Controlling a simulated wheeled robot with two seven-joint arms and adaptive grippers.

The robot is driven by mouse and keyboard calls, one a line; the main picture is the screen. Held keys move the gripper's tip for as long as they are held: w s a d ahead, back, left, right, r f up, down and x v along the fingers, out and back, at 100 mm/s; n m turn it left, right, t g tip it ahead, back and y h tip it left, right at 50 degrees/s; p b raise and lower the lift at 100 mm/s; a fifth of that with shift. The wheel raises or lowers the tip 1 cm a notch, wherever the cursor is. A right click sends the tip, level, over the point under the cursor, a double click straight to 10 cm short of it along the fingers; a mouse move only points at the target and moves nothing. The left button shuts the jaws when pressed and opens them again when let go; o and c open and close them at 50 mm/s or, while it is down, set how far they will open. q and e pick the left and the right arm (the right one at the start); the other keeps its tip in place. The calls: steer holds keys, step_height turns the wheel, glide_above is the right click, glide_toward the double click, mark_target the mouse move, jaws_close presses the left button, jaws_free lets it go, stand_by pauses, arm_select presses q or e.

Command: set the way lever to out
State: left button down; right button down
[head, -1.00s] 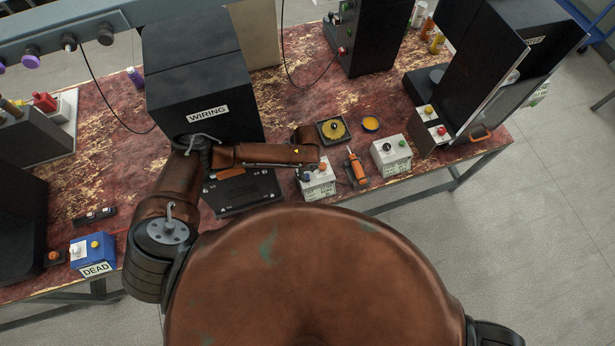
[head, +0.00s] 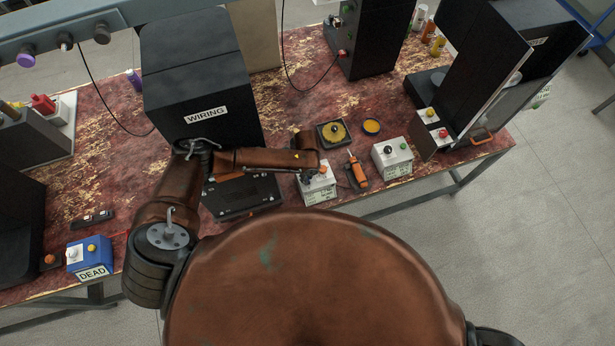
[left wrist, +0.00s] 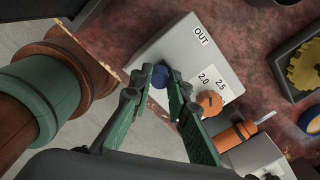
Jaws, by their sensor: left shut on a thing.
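A white box (head: 318,189) stands at the table's front edge, and it also shows in the left wrist view (left wrist: 172,45). It bears the word OUT near one end, a blue knob (left wrist: 160,75) that looks like the way lever's grip, and an orange dial (left wrist: 209,102) beside the numbers 2.0 and 2.5. My left gripper (left wrist: 156,82) is shut on the blue knob, with one green finger on either side. The fingers hide part of the knob, and the lever's shaft is not visible. My right gripper is not in view.
An orange-handled tool (head: 357,170) lies just right of the box. Further right is another white box (head: 392,158) with black and green knobs. A yellow gear in a dark tray (head: 332,133) is behind. The black WIRING cabinet (head: 200,75) stands left.

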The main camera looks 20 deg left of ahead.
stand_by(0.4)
arm_select(q)
steer(key=w+a+b, duration=0.1)
steer(key=w, duration=0.1)
steer(key=w+a, duration=0.1)
steer(key=shift+w+a+b, duration=0.15)
steer(key=shift+w+b, duration=0.2)
steer(key=shift+w, duration=0.05)
steer(key=shift+w+a+r, duration=0.15)
steer(key=shift+w, duration=0.05)
steer(key=c, duration=1.9)
jaws_free()
steer(key=shift+w, duration=0.1)
steer(key=shift+o, duration=0.3)
